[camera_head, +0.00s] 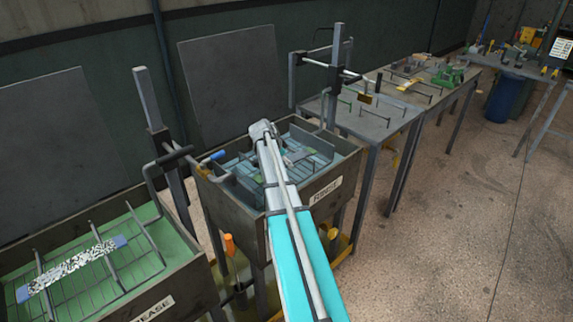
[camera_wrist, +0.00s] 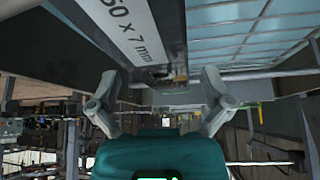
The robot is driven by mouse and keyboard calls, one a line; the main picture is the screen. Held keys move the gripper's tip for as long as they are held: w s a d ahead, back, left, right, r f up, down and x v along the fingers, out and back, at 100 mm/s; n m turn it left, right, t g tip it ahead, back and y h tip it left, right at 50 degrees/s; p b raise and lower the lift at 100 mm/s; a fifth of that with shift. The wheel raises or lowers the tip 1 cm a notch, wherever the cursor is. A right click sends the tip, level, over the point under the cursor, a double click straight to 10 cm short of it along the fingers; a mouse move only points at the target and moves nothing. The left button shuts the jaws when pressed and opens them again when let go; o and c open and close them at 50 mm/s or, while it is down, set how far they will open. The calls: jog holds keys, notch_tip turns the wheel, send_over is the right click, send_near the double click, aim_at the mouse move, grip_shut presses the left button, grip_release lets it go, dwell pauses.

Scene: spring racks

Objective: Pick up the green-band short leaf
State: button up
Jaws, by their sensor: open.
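My gripper (camera_head: 263,131) is over the rinse tank (camera_head: 284,207), at the end of my arm, which hides part of the tank. In the wrist view my gripper (camera_wrist: 160,97) is open, its two fingers apart. A dark grey strip with a white label (camera_wrist: 138,28) ending in "50 x 7 mm" runs down toward the gap between the fingers. I cannot tell whether it touches them. A small greenish patch (camera_head: 289,159) shows among grey parts in the rinse tank, too small to identify. No green-band short leaf is clearly recognisable.
The degrease tank (camera_head: 186,292) at left holds a speckled leaf (camera_head: 72,265) with blue ends on a wire rack. Upright posts with bars (camera_head: 148,100) stand beside the tanks. Tables (camera_head: 372,122) with racks and tools extend behind right. The floor (camera_head: 450,230) at right is clear.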

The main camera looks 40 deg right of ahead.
jog(key=shift+c, duration=0.3)
jog(key=c, duration=1.1)
jog(key=shift+r, duration=0.2)
jog(key=shift+c, duration=0.2)
notch_tip(320, 180, up, 2)
jog(key=shift+p, duration=1.2)
jog(key=s+a+r+p, duration=0.2)
jog(key=s+r+p, duration=0.2)
jog(key=r+p, duration=0.3)
jog(key=shift+a, duration=0.4)
jog(key=s+a+r+p, duration=0.3)
jog(key=s+a, duration=0.2)
jog(key=s, duration=0.2)
jog(key=shift+s+r+p, duration=0.2)
jog(key=shift+r+p, duration=0.1)
jog(key=shift+a, duration=0.1)
